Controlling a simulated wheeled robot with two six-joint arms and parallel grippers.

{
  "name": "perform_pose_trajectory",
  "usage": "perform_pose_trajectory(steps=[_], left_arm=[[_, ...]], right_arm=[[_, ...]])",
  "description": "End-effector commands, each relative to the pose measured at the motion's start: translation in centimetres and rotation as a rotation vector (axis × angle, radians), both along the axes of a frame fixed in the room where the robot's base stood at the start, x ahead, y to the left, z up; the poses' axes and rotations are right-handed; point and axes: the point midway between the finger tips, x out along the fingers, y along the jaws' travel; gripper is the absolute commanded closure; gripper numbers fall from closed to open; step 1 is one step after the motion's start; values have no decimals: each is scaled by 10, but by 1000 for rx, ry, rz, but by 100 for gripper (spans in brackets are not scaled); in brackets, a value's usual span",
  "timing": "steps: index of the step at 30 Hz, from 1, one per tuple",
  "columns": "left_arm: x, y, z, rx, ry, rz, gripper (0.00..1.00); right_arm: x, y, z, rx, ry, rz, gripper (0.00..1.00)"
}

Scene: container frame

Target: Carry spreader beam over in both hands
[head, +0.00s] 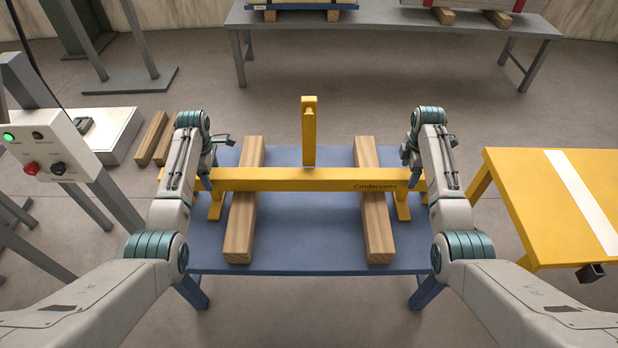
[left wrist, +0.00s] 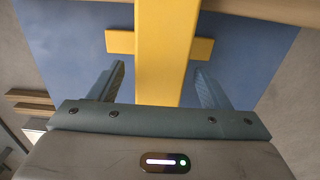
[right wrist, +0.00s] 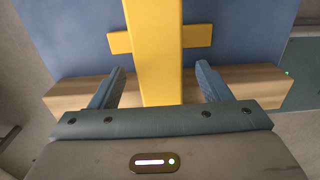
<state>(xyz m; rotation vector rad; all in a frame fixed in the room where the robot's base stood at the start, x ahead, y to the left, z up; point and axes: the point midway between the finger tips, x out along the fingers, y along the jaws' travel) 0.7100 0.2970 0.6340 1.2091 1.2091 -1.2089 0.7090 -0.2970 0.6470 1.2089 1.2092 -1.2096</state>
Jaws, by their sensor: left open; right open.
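The yellow spreader beam (head: 300,179) lies across two wooden blocks on a blue table (head: 310,240), with an upright post (head: 309,130) at its middle. My left gripper (head: 207,183) is at the beam's left end. In the left wrist view its open fingers (left wrist: 160,85) stand on either side of the beam (left wrist: 166,60), with gaps visible. My right gripper (head: 413,180) is at the right end. In the right wrist view its open fingers (right wrist: 158,87) stand on either side of the beam (right wrist: 153,50), also with gaps. The fingertips' height against the beam is hard to tell.
The wooden blocks (head: 239,235) (head: 377,235) run front to back under the beam. A yellow table (head: 540,190) with a white stripe stands at the right. A control box (head: 45,147) is at the left. A grey bench (head: 390,17) stands at the back, with clear floor before it.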

Motion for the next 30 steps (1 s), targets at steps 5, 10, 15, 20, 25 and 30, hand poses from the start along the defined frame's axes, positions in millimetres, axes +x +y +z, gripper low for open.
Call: perform_pose_trajectory(steps=[5,10,15,20,25,30], left_arm=[[0,0,-29,0,2,0,29],[0,0,-45,0,2,-1,29],[0,0,-49,0,-1,-1,29],[0,0,-49,0,-1,-1,29],[0,0,-49,0,-1,0,53],[0,0,-49,0,-1,0,86]], right_arm=[[0,0,-29,0,2,0,29],[0,0,-44,0,0,0,29],[0,0,-49,0,-1,1,29],[0,0,-49,0,-1,1,29],[0,0,-49,0,-1,1,53],[0,0,-49,0,-1,0,86]])
